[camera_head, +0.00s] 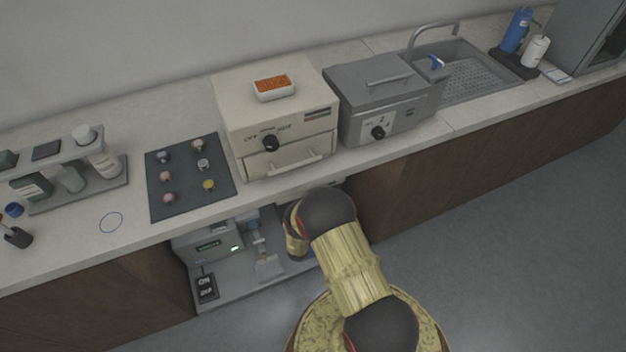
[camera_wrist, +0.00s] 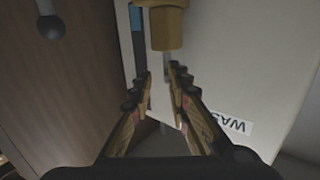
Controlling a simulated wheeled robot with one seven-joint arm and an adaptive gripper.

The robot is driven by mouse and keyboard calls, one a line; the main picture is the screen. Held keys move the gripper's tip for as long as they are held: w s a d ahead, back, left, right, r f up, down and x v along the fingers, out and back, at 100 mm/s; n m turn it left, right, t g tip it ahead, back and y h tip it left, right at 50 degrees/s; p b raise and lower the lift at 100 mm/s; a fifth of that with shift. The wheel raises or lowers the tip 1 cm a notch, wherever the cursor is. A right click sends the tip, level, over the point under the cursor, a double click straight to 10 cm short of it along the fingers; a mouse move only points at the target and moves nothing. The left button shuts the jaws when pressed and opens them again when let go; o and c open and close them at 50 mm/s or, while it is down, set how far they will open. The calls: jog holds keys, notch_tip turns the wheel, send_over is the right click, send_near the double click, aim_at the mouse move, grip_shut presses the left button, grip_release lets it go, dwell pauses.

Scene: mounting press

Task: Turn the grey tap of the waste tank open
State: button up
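A brass-coloured fitting (camera_wrist: 166,28) stands out at the top of the view. A thin grey piece (camera_wrist: 167,66), perhaps the tap's lever, shows just under the fitting. My gripper (camera_wrist: 161,74) has its fingertips on either side of this grey piece, with a gap between them. I cannot tell whether they touch it. In the head view my arm hides the tank and gripper below the counter.
A brown wooden panel (camera_wrist: 70,90) stands close on the left in the wrist view, with a dark ball-ended rod (camera_wrist: 50,26) before it. In the head view a grey machine (camera_head: 215,249) sits in the recess under the counter (camera_head: 75,245). The floor at right is clear.

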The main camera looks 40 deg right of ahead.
jog(key=shift+t, duration=0.3)
jog(key=b+x, duration=0.1)
jog(key=x, duration=0.4)
jog(key=r+b+x, duration=0.1)
jog(key=x, duration=0.1)
jog(key=shift+w+r+b, duration=0.1)
jog(key=shift+w+b, duration=0.25)
jog(key=shift+w, duration=0.25)
jog(key=shift+c, duration=0.8)
grip_shut()
